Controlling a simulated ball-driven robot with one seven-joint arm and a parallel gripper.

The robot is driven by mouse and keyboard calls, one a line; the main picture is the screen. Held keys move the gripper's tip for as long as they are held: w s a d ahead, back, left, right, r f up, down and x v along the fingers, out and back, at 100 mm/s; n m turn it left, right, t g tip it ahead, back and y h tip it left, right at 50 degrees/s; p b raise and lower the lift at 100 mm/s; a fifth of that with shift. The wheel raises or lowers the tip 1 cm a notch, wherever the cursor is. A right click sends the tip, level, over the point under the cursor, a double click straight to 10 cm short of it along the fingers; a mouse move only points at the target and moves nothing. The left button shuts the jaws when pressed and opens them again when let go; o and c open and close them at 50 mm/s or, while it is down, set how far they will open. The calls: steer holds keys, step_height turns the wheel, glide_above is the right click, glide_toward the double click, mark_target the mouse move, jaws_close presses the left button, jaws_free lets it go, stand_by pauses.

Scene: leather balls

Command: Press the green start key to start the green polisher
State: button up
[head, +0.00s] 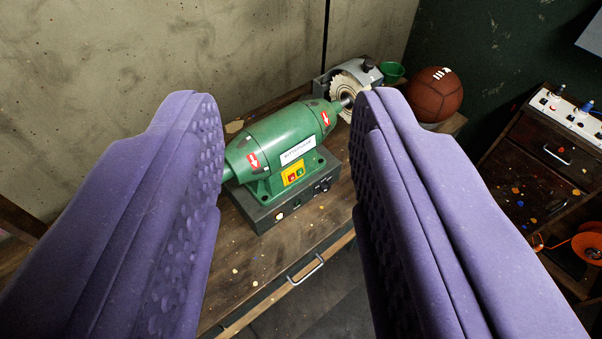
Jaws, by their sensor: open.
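The green polisher (281,145) stands on a wooden bench between my fingers in the head view. Its dark grey base (290,203) is under it, and a pale toothed polishing wheel (350,88) sits at its right end. A yellow switch plate (292,173) on its front carries a red key (292,177) on the left and the small green start key (300,172) on the right. My gripper (285,108) is open and empty, with its two purple padded fingers wide apart. The fingers are nearer the camera than the polisher and hide its left end.
A brown leather ball (435,94) and a green cup (391,72) stand at the bench's right end. A drawer handle (305,269) sticks out of the bench front (270,298). A concrete wall rises behind.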

jaws_close()
stand_by(1.6)
